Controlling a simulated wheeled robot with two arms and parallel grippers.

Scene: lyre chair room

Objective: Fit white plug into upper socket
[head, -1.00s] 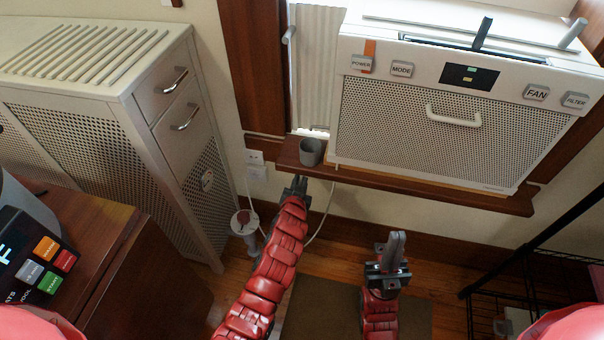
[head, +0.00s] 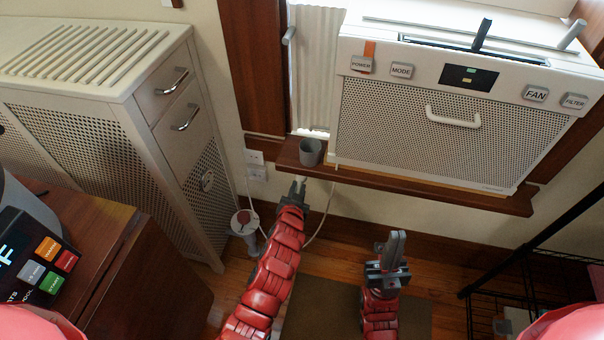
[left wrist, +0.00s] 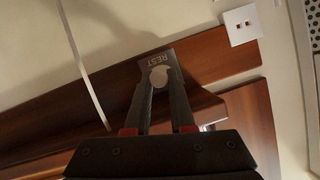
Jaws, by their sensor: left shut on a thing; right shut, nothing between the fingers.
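My left gripper (head: 298,186) is below the left end of the wooden sill, to the right of and a little lower than the wall sockets. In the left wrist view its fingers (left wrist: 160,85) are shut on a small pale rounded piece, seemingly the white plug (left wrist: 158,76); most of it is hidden. A grey part marked with lettering like REST shows at the fingertips. The upper socket (head: 255,157) and lower socket (head: 257,173) are on the wall, apart from the gripper. My right gripper (head: 394,246) is shut and empty, pointing up above the floor.
A grey cup (head: 311,152) stands on the sill (head: 430,188) above my left gripper. A white cord (head: 325,215) hangs below the sill. The white cabinet (head: 190,140) is on the left, with a grey-white cylinder (head: 244,224) beside it. A black rack (head: 530,258) is on the right.

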